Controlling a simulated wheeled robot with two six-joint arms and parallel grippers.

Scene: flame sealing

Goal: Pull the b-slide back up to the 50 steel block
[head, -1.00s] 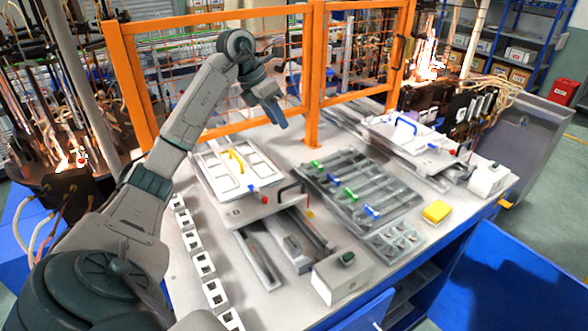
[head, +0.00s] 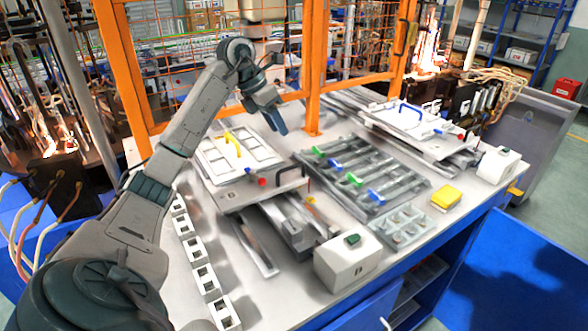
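The left slide (head: 232,202) is a pale plate on rails, with a white frame and yellow handle on top and a black handle (head: 291,178) at its front right. I take it for the b-slide; its plate mark is too small to read. A grey metal block (head: 298,234) sits between the rails in front of the plate; I cannot read a 50 on it. My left gripper (head: 279,124) hangs above the table behind the slide, apart from it. Its fingers look close together, but their opening is unclear. My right gripper is not in view.
A second slide with a blue handle (head: 411,108) stands at the back right. A white box with a green button (head: 347,262) stands at the front. White sockets (head: 196,249) line the left. An orange fence (head: 314,65) stands behind.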

